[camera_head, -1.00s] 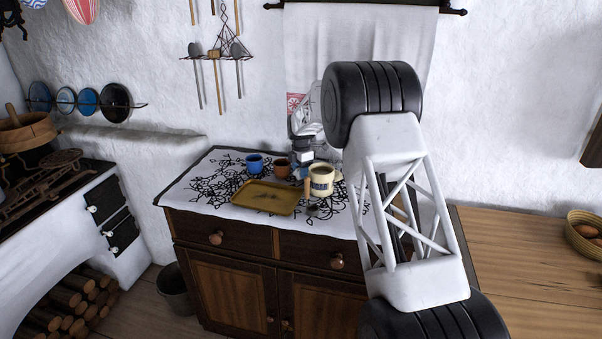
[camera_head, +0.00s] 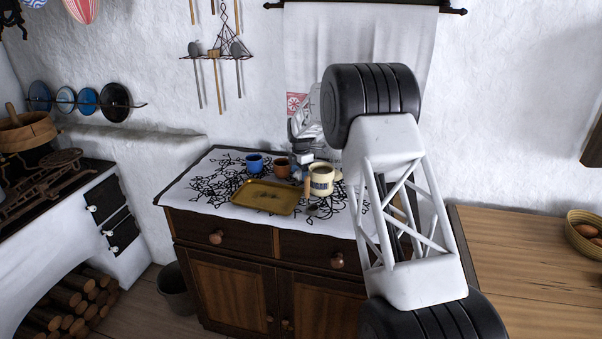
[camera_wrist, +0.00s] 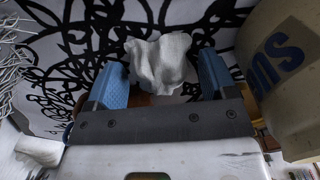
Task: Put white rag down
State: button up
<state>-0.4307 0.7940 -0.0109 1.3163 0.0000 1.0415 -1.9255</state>
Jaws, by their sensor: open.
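The white rag (camera_wrist: 158,62) is a small crumpled cloth. In the wrist view it lies between the two blue fingers of my gripper (camera_wrist: 162,75), over the black-and-white patterned cloth, with a visible gap on either side. My gripper is open. In the head view my gripper (camera_head: 306,165) is low over the back of the cabinet top, behind the cream mug (camera_head: 321,184). I cannot make out the rag in the head view. Whether the rag rests fully on the cloth is hard to tell.
The cream mug with blue lettering stands close to the right finger. A blue mug (camera_head: 255,163), a brown cup (camera_head: 281,168) and a mustard-coloured tray (camera_head: 265,198) share the cabinet's patterned cloth (camera_head: 200,187). A wooden table (camera_head: 520,250) is at the right.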

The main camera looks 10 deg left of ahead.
jog(key=shift+r, duration=0.2)
notch_tip(320, 180, up, 12)
dwell(0.6)
dwell(0.8)
